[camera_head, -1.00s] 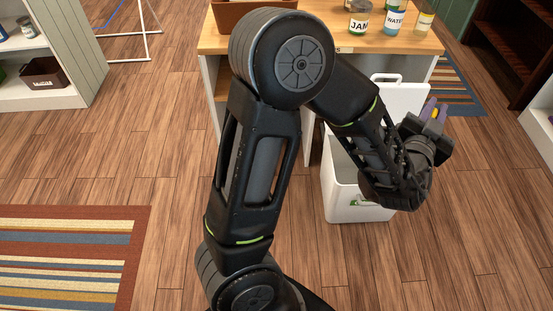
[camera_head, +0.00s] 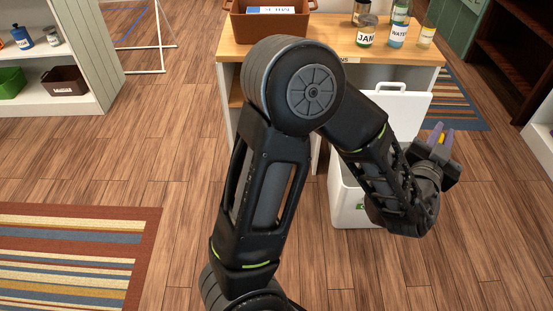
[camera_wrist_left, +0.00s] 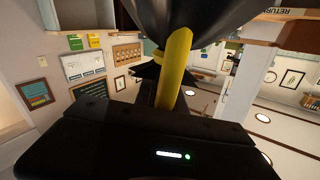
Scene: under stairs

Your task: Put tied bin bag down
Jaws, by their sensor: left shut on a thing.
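My left gripper (camera_head: 441,137) is at the right of the head view, its purple fingertips pointing away from me. It is shut on the yellow tie (camera_wrist_left: 174,68) of the black bin bag (camera_wrist_left: 215,17). In the left wrist view the bag's dark body fills the top, past the fingers. In the head view only a bit of yellow shows between the fingertips; the bag's body is hidden by the gripper and wrist. My right gripper is out of view.
A white bin (camera_head: 350,207) with a raised lid (camera_head: 405,105) stands behind my left forearm, against a wooden table (camera_head: 235,50). The table holds jars (camera_head: 366,32) and a brown box (camera_head: 270,27). A striped rug (camera_head: 75,255) lies lower left. Wood floor at right is clear.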

